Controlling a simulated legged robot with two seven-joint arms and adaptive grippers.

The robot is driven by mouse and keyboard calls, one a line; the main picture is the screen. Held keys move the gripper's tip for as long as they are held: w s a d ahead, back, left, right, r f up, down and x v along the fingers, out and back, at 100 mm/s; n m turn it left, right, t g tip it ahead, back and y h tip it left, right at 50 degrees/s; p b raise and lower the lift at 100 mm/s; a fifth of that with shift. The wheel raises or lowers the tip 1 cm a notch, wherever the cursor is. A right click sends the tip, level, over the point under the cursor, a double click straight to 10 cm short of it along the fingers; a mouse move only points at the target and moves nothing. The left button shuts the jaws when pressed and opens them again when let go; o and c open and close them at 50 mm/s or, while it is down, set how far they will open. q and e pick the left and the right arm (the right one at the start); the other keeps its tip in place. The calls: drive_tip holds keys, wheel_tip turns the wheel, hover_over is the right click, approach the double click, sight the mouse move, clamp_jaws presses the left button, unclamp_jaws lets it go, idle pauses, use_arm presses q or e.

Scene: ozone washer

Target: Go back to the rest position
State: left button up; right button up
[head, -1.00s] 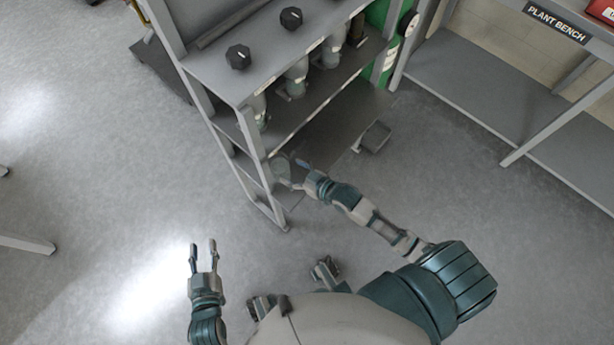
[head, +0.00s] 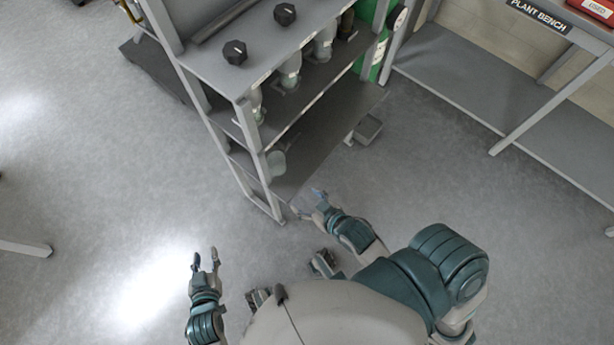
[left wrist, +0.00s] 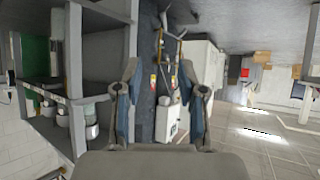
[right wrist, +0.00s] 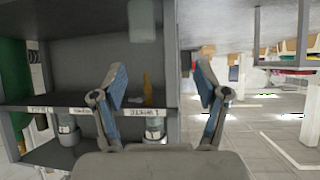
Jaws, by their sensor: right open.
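My left gripper (head: 205,262) is open and empty over the bare floor at the lower left of the head view. In the left wrist view its two fingers (left wrist: 160,100) stand apart with nothing between them. My right gripper (head: 310,202) is open in front of the grey shelf rack (head: 240,75), close to its near corner post. In the right wrist view its fingers (right wrist: 162,90) are spread wide with nothing between them. A pale, cloudy cup-like vessel (head: 276,162) stands on a lower shelf near that post, apart from the right gripper.
Several clear vessels (head: 290,75) stand on the middle shelf. Two black knobs (head: 235,52) are on the rack's top. A grey box (head: 368,129) is on the floor beside the rack. The plant bench (head: 460,75) is at the right. Floor around me is clear.

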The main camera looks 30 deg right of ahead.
use_arm(q)
drive_tip(key=s+a+f+g+y+p, duration=0.1)
drive_tip(key=s+f+g+p, duration=0.3)
drive_tip(key=f, duration=0.8)
drive_tip(key=s+a+f+g+y+p, duration=0.1)
drive_tip(key=s+a+f+g+p, duration=0.2)
drive_tip(key=s+f+g+p, duration=0.2)
drive_tip(key=s+f+p, duration=0.3)
drive_tip(key=s+f, duration=0.4)
drive_tip(key=s, duration=0.1)
drive_tip(key=shift+s+a+g, duration=0.15)
drive_tip(key=shift+g, duration=0.15)
use_arm(e)
drive_tip(key=s+d+f+g, duration=0.2)
drive_tip(key=s+f, duration=0.3)
drive_tip(key=f, duration=0.3)
drive_tip(key=s+d+f+g+h, duration=0.1)
drive_tip(key=s+d+f+g, duration=0.1)
drive_tip(key=s+f+g, duration=0.2)
drive_tip(key=s+d+f+g+h, duration=0.1)
drive_tip(key=s+d+f+g, duration=0.1)
drive_tip(key=s+f, duration=0.6)
wheel_tip(320, 180, down, 5)
drive_tip(key=shift+s+r+g, duration=0.15)
drive_tip(key=shift+r+g, duration=0.05)
drive_tip(key=shift+g, duration=0.6)
